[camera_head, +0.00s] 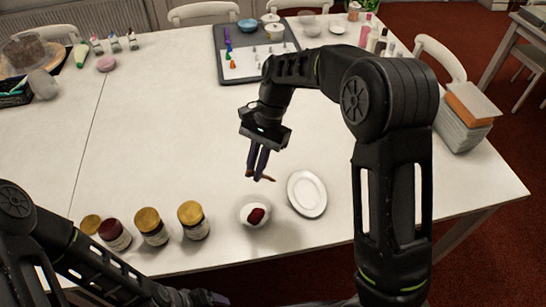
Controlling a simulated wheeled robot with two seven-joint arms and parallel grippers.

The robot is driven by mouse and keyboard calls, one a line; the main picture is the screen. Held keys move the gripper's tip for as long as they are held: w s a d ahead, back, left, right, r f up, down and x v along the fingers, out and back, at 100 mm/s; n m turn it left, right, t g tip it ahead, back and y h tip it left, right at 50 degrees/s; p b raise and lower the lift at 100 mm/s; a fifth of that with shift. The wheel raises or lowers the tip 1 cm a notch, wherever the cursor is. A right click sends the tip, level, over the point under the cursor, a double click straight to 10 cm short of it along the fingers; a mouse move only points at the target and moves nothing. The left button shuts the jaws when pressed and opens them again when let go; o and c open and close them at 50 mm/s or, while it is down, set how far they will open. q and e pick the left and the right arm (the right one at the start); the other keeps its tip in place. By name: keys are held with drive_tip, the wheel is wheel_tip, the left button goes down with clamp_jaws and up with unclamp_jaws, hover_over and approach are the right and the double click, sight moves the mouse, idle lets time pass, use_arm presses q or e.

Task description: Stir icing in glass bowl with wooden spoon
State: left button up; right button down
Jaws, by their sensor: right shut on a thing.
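The glass bowl (243,206) stands near the front edge of the table, with a dark red mass of icing (257,215) inside it. My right gripper (258,174) is above the table, just behind the bowl, with its fingers pointing down. It is shut on the wooden spoon (268,179), of which only a small brown part shows at the fingertips. The spoon looks apart from the icing. My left gripper (212,298) is low at the bottom edge, partly cut off, and its opening cannot be made out.
A white oval plate (307,193) lies right of the bowl. Several gold-lidded jars (151,226) stand to its left. A dark tray (227,74) with piping tips and small bowls sits at the back. A stack of boxes (462,125) is at the right edge. The table's middle left is clear.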

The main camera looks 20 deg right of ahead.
use_arm(q)
drive_tip(key=shift+s+a+r, duration=0.15)
drive_tip(key=shift+r, duration=0.4)
use_arm(e)
drive_tip(key=a+m+t+y, duration=0.1)
drive_tip(key=m+t, duration=0.1)
drive_tip(key=m, duration=0.2)
drive_tip(key=w+a+r+m+t+y, duration=0.1)
drive_tip(key=a+m+t, duration=0.1)
drive_tip(key=m, duration=0.2)
drive_tip(key=a+m+t+y, duration=0.1)
drive_tip(key=m+t, duration=0.1)
drive_tip(key=m, duration=0.2)
drive_tip(key=shift+w+a+r+t+y, duration=0.2)
drive_tip(key=shift+w+r+t+y, duration=0.05)
drive_tip(key=shift+t+y, duration=0.15)
drive_tip(key=shift+f, duration=0.15)
use_arm(q)
drive_tip(key=b+x, duration=0.2)
drive_tip(key=a+b+x, duration=0.1)
drive_tip(key=b+x, duration=0.2)
drive_tip(key=shift+f, duration=0.2)
use_arm(e)
wheel_tip(320, 180, down, 8)
drive_tip(key=shift+s, duration=0.1)
